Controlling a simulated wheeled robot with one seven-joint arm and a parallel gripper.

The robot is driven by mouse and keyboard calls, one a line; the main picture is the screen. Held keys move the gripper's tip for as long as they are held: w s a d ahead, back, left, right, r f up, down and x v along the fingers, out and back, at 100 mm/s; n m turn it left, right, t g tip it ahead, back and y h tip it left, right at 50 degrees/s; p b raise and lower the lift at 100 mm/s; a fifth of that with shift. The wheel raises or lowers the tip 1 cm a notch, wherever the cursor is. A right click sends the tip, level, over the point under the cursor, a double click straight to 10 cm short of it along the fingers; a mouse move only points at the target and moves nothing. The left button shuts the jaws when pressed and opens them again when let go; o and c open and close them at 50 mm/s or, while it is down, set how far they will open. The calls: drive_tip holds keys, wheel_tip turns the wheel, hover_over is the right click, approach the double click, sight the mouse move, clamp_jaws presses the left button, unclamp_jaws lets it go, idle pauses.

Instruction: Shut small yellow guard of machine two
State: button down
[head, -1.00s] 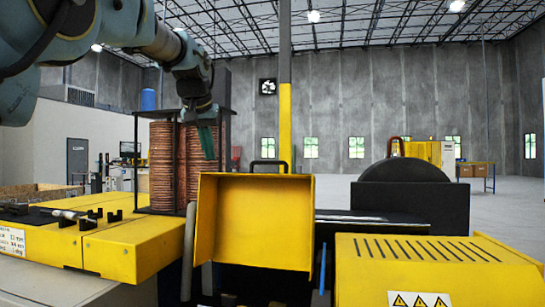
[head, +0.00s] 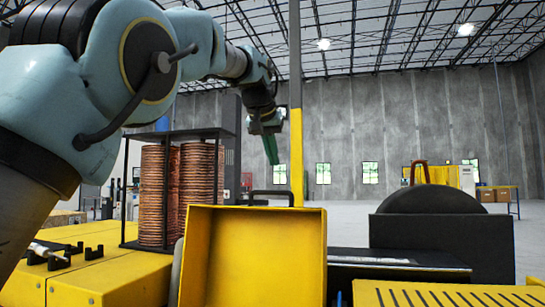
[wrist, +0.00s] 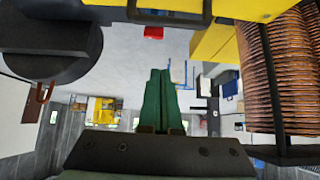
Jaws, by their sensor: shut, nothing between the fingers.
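The small yellow guard (head: 262,255) stands open in the head view, its hollow inside facing me. Its black handle (head: 271,194) is on the top edge. In the wrist view the guard's edge (wrist: 245,8) and black handle (wrist: 170,17) show at the top of the picture. My gripper (head: 273,161) has green fingers, shut and empty, pointing down above the guard's handle in the picture and apart from it. The fingers also show in the middle of the wrist view (wrist: 160,75).
Copper tube coils (head: 156,195) stand in a black frame left of the guard. A yellow slotted cover (head: 440,294) and a dark rounded housing (head: 432,200) lie to the right. A grey and yellow post (head: 296,150) rises behind. Air above the guard is free.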

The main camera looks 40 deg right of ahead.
drive_tip(key=f, duration=0.2)
drive_tip(key=w+d+f+p, duration=0.1)
drive_tip(key=f, duration=0.1)
drive_tip(key=d+f, duration=0.1)
drive_tip(key=shift+w+d+f+p, duration=0.15)
drive_tip(key=shift+f+p, duration=0.15)
drive_tip(key=shift+f, duration=0.1)
drive_tip(key=shift+s+a+f, duration=0.35)
drive_tip(key=shift+a+f, duration=0.15)
drive_tip(key=shift+a, duration=0.15)
drive_tip(key=shift+a+f, duration=0.1)
